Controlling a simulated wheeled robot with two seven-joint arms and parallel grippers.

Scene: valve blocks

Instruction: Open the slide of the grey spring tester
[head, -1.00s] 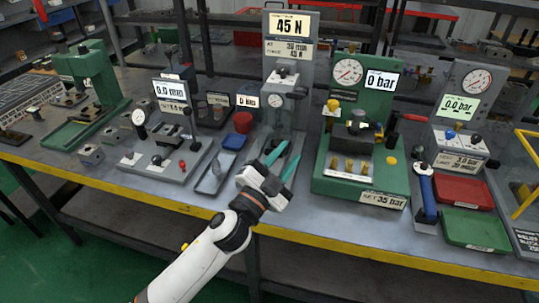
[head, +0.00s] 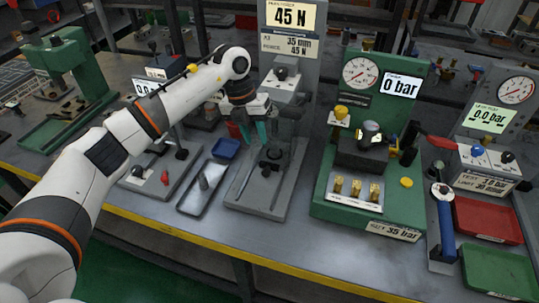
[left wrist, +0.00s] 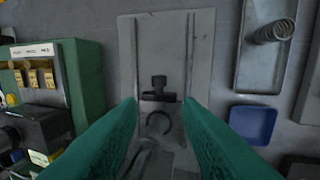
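The grey spring tester (head: 290,50) stands mid-table, with a sign reading 45 N on its column and a grey base (head: 246,190) with two rails. A black slide part (head: 270,160) sits on the base between the rails. In the left wrist view the black slide part (left wrist: 158,90) lies ahead of the fingertips, with a dark ring-like shape just below it. My left gripper (head: 258,131) points down above the rear of the base, in front of the column. Its teal fingers are apart with nothing held between them (left wrist: 161,103). My right gripper is not in view.
A grey tray (head: 190,205) holding a spring (head: 203,183) and a small blue tray (head: 226,149) are left of the base. A green pressure rig (head: 330,205) stands close on its right. Bare table lies in front of the base.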

